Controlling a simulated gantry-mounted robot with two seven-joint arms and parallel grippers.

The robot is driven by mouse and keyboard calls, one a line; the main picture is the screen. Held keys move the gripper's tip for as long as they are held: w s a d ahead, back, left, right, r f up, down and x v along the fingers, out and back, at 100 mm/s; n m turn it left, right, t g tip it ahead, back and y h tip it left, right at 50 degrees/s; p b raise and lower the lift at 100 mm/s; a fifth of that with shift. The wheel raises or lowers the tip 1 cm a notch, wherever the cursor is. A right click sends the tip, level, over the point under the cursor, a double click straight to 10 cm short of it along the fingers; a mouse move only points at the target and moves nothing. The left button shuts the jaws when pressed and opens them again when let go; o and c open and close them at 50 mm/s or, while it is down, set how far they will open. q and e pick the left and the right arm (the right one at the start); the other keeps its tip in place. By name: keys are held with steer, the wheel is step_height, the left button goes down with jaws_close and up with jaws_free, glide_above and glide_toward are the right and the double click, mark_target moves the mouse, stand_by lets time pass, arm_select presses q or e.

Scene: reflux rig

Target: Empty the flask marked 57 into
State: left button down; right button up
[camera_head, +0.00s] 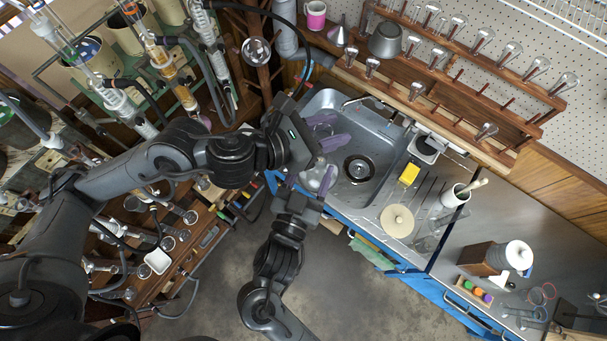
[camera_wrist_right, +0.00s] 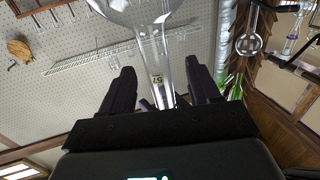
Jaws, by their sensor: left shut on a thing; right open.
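The clear glass flask marked 57 (camera_wrist_right: 156,60) shows large in the right wrist view, with its label on the neck and its round bulb cut off by the top edge. The neck lies between the spread dark fingers of my right gripper (camera_wrist_right: 160,92), with space on both sides.
The steel sink (camera_head: 385,135) has a dark drain. A yellow sponge (camera_head: 409,174) and a round beige disc (camera_head: 397,221) lie to its right. A wooden rack (camera_head: 470,85) holds several glass flasks behind. Tubed glassware crowds the left. The floor (camera_head: 340,285) is clear.

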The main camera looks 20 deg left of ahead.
steer(key=shift+w, duration=2.3)
steer(key=shift+a, duration=0.1)
steer(key=c, duration=1.1)
arm_select(q)
steer(key=c, duration=0.6)
jaws_free()
arm_select(e)
jaws_close()
arm_select(q)
steer(key=shift+r, duration=0.1)
